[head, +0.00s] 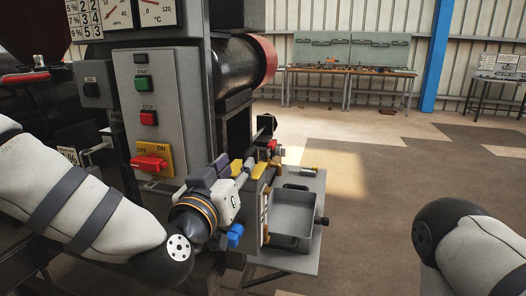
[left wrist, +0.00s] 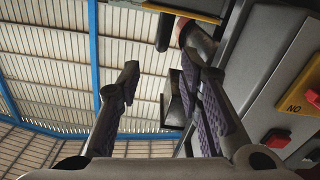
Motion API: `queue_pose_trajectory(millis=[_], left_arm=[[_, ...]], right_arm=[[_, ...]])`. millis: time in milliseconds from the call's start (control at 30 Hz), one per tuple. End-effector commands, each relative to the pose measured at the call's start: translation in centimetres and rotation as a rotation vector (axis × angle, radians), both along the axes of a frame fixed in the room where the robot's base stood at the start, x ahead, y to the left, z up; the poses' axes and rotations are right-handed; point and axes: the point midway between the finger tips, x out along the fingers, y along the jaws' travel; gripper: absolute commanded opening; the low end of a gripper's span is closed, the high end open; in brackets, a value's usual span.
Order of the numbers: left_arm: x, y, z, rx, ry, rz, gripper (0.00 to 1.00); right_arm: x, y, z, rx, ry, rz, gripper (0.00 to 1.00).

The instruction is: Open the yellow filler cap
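My left gripper (head: 238,165) is in front of the press, just right of the grey control panel. In the left wrist view its two purple-padded fingers (left wrist: 160,75) stand apart with nothing gripped between them. Yellow parts (head: 262,169) show close beside and behind the fingers in the head view. I cannot tell for certain whether one of them is the filler cap, as the gripper partly covers this spot. No yellow cap can be made out in the left wrist view. My right gripper is out of view; only part of the right arm shows.
The control panel (head: 157,95) has a green button, a red button and a red switch (head: 149,162) on a yellow plate. Open floor (head: 390,190) lies to the right.

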Motion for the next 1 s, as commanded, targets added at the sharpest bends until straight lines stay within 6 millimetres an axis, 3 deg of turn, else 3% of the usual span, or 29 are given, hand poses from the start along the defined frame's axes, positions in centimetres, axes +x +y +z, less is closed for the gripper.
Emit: queue_pose_trajectory(millis=[33, 200, 400, 733, 767, 900, 1000], left_arm=[[1.4, -0.3, -1.0, 0.0, 0.012, 0.003, 0.33], [5.6, -1.7, -1.3, -0.001, 0.018, 0.002, 0.33], [8.8, -2.8, -1.0, 0.001, 0.015, 0.0, 0.33], [9.5, -3.0, -0.6, 0.001, 0.011, -0.002, 0.33], [9.5, -3.0, -0.6, 0.001, 0.011, -0.002, 0.31], [9.5, -3.0, -0.6, 0.001, 0.011, -0.002, 0.0], [9.5, -3.1, -0.6, 0.001, 0.011, -0.002, 0.0]], right_arm=[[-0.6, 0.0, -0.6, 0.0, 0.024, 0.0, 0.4], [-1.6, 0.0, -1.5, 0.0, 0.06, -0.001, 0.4], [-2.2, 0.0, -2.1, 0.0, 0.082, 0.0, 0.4], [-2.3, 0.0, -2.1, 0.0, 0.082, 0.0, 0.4], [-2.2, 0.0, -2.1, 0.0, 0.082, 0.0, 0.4], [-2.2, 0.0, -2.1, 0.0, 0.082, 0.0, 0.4], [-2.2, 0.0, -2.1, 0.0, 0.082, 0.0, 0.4]])
